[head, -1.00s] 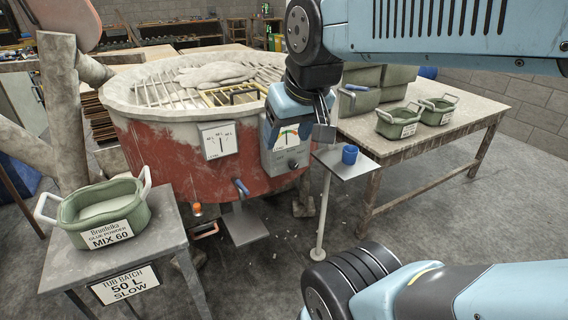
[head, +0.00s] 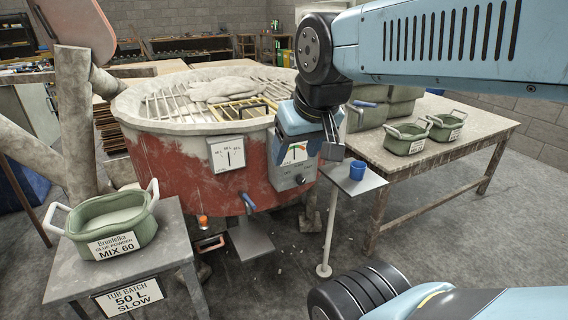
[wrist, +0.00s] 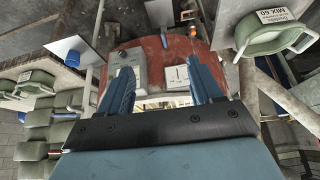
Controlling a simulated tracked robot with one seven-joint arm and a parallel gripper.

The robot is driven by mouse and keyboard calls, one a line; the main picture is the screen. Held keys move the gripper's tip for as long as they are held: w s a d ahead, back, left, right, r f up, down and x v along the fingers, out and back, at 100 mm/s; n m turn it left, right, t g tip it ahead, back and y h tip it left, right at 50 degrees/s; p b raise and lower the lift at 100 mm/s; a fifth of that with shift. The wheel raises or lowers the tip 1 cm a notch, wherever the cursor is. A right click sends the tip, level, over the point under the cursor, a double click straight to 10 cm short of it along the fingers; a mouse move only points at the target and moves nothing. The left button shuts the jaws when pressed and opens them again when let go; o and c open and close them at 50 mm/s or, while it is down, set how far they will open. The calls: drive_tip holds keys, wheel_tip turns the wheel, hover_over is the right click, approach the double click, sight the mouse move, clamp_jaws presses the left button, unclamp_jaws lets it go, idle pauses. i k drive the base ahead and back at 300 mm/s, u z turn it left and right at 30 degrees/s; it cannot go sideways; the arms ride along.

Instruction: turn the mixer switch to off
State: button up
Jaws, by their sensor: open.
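The mixer (head: 180,165) is a large red tub with a pale rim and a grate on top. A grey switch box (head: 290,172) with a coloured dial and a small knob (head: 299,180) below it is on its front right. The box also shows in the wrist view (wrist: 130,68), upside down. My gripper (head: 333,148) is beside the upper right of the box in the head view. In the wrist view my gripper (wrist: 158,85) has its two blue fingers apart with nothing between them. The knob's exact setting is too small to read.
A white gauge plate (head: 228,153) is left of the switch box. A small stand (head: 352,177) with a blue cup (head: 357,169) is close on the right. A green tub (head: 112,225) stands on the left table, and several tubs stand on the right table (head: 390,160).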

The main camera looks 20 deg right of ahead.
sight(300, 179)
drive_tip(key=u, duration=0.95)
drive_tip(key=k, duration=1.7)
drive_tip(key=z, duration=0.9)
drive_tip(key=i, duration=1)
